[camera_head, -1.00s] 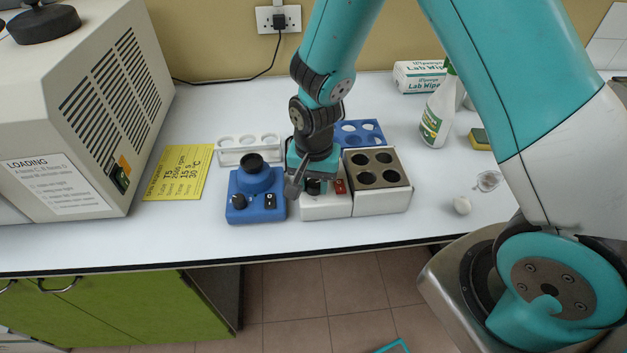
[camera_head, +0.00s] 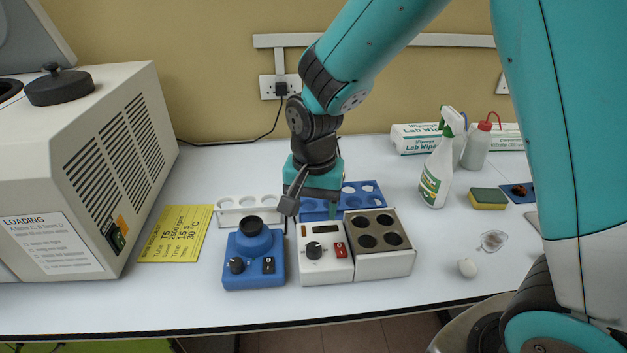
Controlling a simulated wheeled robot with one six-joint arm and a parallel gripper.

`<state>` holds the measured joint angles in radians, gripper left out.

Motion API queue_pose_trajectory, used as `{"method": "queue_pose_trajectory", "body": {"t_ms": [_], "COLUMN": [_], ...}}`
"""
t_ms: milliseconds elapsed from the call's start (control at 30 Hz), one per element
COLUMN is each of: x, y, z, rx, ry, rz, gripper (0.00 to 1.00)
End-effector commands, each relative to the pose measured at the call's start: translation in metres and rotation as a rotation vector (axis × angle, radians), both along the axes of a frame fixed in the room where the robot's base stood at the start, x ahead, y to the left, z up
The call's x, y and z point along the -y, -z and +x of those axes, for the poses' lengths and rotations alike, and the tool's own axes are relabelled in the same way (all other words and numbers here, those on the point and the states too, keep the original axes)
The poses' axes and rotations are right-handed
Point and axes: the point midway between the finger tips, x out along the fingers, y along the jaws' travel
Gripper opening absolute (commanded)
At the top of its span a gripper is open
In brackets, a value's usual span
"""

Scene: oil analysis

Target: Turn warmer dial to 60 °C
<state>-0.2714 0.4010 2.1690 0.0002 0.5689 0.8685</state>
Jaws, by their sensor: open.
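The warmer (camera_head: 311,271) is a white box with a black dial (camera_head: 314,250), a red switch (camera_head: 340,249) and a small dark display (camera_head: 327,229). Its brown block (camera_head: 379,230) with dark round wells is on the right. The dial's scale and the display are too small to read. My gripper (camera_head: 312,207) is open and empty. It appears above and behind the dial, apart from it, and hides part of the blue rack (camera_head: 364,197). The dial is in clear view.
A blue mixer (camera_head: 254,274) with a black cup stands close on the warmer's left. A white rack (camera_head: 231,211) is behind it. A large beige machine (camera_head: 60,170) fills the left. A spray bottle (camera_head: 437,175) and sponge (camera_head: 487,199) are at right. The bench front is clear.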

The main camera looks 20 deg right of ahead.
Motion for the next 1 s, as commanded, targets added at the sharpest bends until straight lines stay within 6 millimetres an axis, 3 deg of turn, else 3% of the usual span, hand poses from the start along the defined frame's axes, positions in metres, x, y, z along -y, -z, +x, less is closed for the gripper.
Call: {"method": "queue_pose_trajectory", "body": {"t_ms": [133, 333, 1000], "x": [0.0, 0.0, -0.002], "y": [-0.034, -0.06, -0.071], "z": [0.001, 0.0, -0.007], "rx": [0.006, 0.002, 0.005], "ry": [0.0, 0.0, -0.044], "rz": [0.001, 0.0, 0.014], "gripper": [0.61, 0.61, 0.61]}}
